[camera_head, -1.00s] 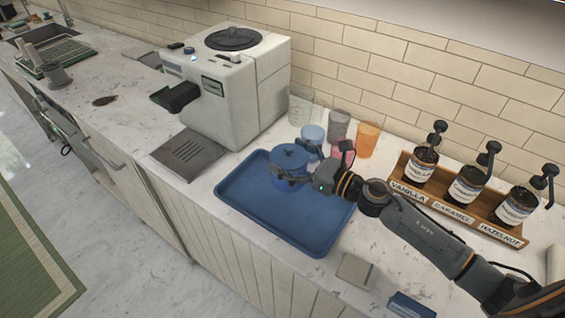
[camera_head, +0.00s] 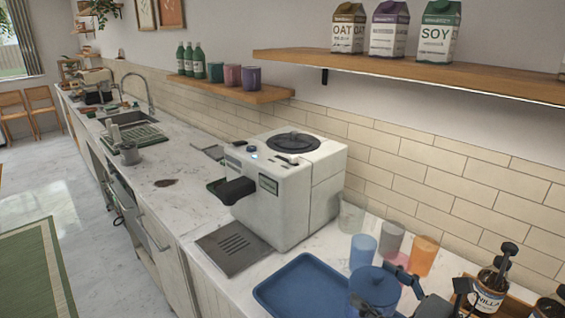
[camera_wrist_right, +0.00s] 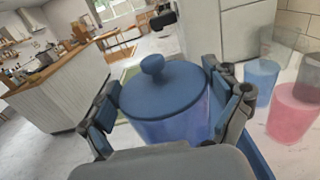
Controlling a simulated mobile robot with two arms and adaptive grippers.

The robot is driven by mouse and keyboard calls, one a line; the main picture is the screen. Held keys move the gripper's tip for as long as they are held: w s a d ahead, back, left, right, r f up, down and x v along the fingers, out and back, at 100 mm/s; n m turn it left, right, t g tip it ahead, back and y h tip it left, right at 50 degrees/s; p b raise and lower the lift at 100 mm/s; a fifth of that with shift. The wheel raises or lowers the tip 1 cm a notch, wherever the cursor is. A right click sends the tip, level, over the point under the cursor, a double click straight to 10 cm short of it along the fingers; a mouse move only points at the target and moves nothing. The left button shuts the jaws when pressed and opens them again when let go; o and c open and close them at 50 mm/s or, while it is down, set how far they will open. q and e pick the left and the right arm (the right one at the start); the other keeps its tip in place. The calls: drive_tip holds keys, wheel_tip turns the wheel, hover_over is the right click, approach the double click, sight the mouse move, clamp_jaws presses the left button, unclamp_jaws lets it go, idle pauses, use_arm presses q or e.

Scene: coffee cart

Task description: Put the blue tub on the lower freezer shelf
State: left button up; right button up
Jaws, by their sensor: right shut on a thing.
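The blue tub (camera_head: 374,287) with its knobbed lid is at the bottom right of the head view, above or on the blue tray. My right gripper (camera_head: 388,302) is at the tub, partly cut off by the bottom edge. In the right wrist view the tub (camera_wrist_right: 165,100) stands between the two fingers of my right gripper (camera_wrist_right: 172,112), which are closed on its sides. I cannot tell whether the tub touches the tray. My left gripper is not in view. No freezer shelf can be made out.
The blue tray (camera_head: 300,288) lies on the marble counter. Blue (camera_head: 363,251), grey (camera_head: 389,240) and orange (camera_head: 423,256) cups stand behind the tub. Syrup bottles (camera_head: 487,292) are at right. The white coffee machine (camera_head: 287,190) stands left of the cups.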

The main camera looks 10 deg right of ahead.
drive_tip(key=s+f+m+h, duration=0.1)
drive_tip(key=s+a+f+m+t+h, duration=0.1)
drive_tip(key=f, duration=0.1)
drive_tip(key=s+f+t+h, duration=0.1)
drive_tip(key=shift+a+f+m+h, duration=0.25)
drive_tip(key=shift+f+m+h, duration=0.05)
drive_tip(key=shift+f+m, duration=0.1)
drive_tip(key=s+f+m+t+h, duration=0.1)
drive_tip(key=s+f+m+h, duration=0.1)
drive_tip(key=s+m+h, duration=0.2)
drive_tip(key=shift+s+a+f+h, duration=0.35)
drive_tip(key=shift+s+h, duration=0.4)
drive_tip(key=shift+h, duration=0.75)
